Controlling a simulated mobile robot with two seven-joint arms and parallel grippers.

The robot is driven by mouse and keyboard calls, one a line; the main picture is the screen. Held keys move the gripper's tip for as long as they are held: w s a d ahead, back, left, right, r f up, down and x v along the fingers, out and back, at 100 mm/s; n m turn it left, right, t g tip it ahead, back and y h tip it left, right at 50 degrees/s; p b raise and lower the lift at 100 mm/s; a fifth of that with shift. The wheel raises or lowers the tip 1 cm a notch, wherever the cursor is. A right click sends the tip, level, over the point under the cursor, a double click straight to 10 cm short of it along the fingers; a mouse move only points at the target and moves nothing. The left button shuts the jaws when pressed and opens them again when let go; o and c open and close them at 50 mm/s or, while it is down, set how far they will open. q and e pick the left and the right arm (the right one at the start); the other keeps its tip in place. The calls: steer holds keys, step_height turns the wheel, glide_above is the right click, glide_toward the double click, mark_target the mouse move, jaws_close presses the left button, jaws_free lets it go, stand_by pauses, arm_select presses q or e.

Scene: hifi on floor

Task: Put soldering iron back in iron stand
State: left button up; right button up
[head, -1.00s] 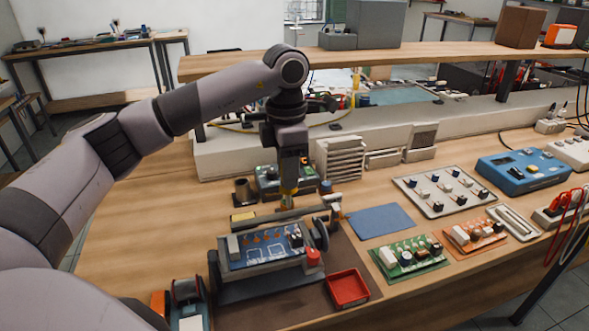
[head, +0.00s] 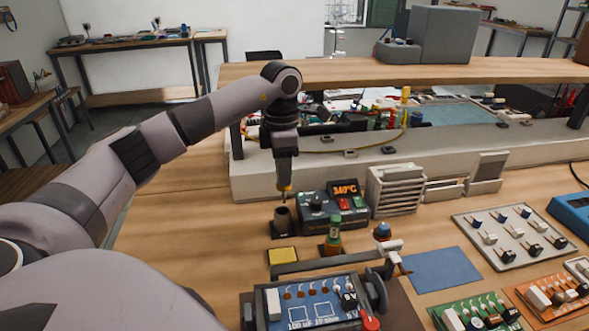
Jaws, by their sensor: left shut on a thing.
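My left gripper (head: 285,172) points straight down near the back of the bench, shut on the soldering iron (head: 285,189). Only the iron's yellowish lower part and thin tip show below the gripper; the rest is hidden. The iron hangs upright. The iron stand (head: 282,222), a dark round cup on a small base, is directly under it in the picture. The tip shows at or just above the cup's mouth; I cannot tell whether it is inside. My right gripper is not in view.
The soldering station (head: 333,209), its display reading 340°C, stands close right of the stand. A board holder (head: 320,300) fills the near bench. Open wood lies left of the stand.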

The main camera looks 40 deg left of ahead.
arm_select(q)
steer(key=shift+w+a+f, duration=0.1)
steer(key=shift+a+f, duration=0.05)
steer(key=shift+a, duration=0.3)
step_height(320, 180, down, 3)
steer(key=b, duration=0.2)
steer(key=shift+r+b, duration=0.2)
steer(key=shift+b, duration=0.15)
steer(key=shift+f+b, duration=0.9)
steer(key=shift+f, duration=1.25)
steer(key=o, duration=1.6)
steer(key=shift+c, duration=0.2)
steer(key=shift+r, duration=0.1)
step_height(320, 180, up, 7)
steer(key=p, duration=0.6)
